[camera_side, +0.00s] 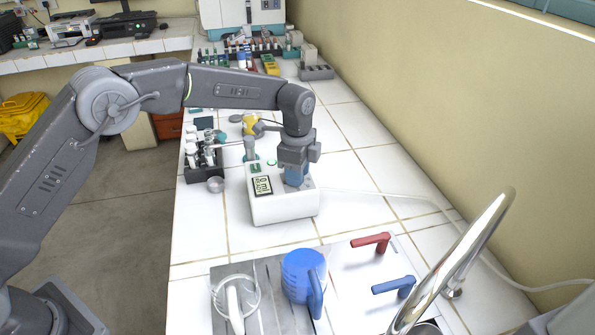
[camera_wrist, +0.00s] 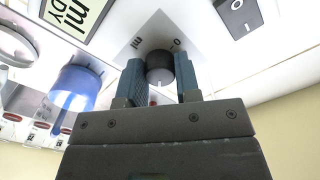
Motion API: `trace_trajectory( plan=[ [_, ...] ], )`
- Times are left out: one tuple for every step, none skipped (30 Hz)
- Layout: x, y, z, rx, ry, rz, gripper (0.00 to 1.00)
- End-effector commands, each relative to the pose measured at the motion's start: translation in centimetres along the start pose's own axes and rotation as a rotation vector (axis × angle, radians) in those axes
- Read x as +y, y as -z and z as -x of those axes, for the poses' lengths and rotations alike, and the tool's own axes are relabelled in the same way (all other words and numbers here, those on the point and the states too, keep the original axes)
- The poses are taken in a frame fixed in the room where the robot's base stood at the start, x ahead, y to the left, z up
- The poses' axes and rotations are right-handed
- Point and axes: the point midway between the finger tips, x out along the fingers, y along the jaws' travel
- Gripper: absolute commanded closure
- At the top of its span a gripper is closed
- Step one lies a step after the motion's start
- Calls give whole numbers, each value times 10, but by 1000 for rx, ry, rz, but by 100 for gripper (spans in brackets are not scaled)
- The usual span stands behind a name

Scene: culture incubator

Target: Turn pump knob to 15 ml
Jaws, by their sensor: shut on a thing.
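The pump (camera_side: 284,207) is a white box on the tiled counter in the side view, with a small display (camera_side: 262,185) on its top reading what looks like 0 ml. My gripper (camera_side: 296,172) points down over the right part of the pump's top. In the wrist view the knob (camera_wrist: 160,62) is a dark round cylinder on a pale panel. My gripper (camera_wrist: 160,80) has its two blue fingers on either side of the knob, shut on it. Part of the display (camera_wrist: 75,14) shows at the upper left of the wrist view. In the side view the knob is hidden by my gripper.
A black switch (camera_wrist: 240,14) sits beside the knob panel. A dark rack with bottles (camera_side: 203,165) stands left. A white tube (camera_side: 400,196) runs right. A metal faucet (camera_side: 465,255) rises at lower right.

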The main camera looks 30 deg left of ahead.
Motion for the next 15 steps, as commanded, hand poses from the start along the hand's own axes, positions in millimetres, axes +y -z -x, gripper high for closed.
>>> trace_trajectory(
  plan=[
    [0,0,1,0,0,-12,93],
    [0,0,1,0,0,-20,93],
    [0,0,1,0,0,-28,93],
    [0,0,1,0,0,-32,93],
    [0,0,1,0,0,-36,93],
    [0,0,1,0,0,-41,93],
    [0,0,1,0,0,-44,93],
    [0,0,1,0,1,-46,93],
    [0,0,1,0,1,-48,93],
    [0,0,1,0,1,-48,93],
    [0,0,1,0,1,-49,93],
    [0,0,1,0,1,-49,93],
    [0,0,2,0,1,-49,93],
    [0,0,2,0,1,-48,93],
    [0,0,2,0,1,-48,93]
  ],
)
